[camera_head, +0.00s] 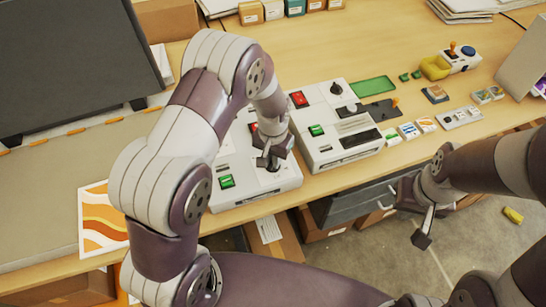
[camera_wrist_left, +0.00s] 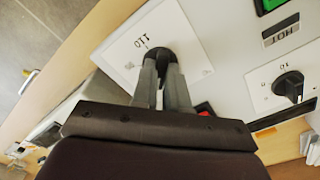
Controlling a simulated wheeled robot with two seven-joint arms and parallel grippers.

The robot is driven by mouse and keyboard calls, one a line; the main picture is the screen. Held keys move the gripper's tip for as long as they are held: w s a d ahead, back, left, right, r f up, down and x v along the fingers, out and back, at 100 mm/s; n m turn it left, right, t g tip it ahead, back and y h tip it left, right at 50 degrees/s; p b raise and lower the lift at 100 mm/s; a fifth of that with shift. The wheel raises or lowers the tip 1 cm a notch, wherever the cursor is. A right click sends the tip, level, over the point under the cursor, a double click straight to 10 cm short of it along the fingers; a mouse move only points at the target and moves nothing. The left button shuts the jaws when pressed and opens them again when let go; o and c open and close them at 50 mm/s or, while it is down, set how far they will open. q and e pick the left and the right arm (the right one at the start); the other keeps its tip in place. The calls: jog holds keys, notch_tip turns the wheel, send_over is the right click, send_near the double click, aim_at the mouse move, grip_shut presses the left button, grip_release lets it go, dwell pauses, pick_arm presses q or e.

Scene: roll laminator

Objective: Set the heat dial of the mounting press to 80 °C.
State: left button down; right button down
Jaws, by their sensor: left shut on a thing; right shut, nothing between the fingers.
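My left gripper (camera_head: 271,158) reaches down over the front of the left white machine (camera_head: 250,192). In the left wrist view, its fingers (camera_wrist_left: 162,80) are shut on a black round knob (camera_wrist_left: 158,54) on a white plate. The number 110 shows upside down on the plate beside the knob, with a small tick; other marks are hidden or unreadable, and I cannot tell where the knob points. A second black dial (camera_wrist_left: 288,86), with a 10 beside it, is on the same machine. My right gripper (camera_head: 422,239) is shut and empty, past the table's front edge.
A second white machine (camera_head: 335,135) with red and green buttons stands right beside the left one. A green tray (camera_head: 374,86), a small grey box (camera_head: 461,117) and several cards lie to the right. A dark panel (camera_head: 70,55) stands at left.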

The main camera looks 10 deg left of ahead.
pick_arm(q)
jog(key=shift+w+r+m, duration=0.1)
jog(key=shift+m, duration=1.1)
jog(key=c, duration=1.3)
grip_release()
jog(key=shift+o, duration=0.8)
notch_tip(320, 180, up, 13)
jog(key=b, duration=0.3)
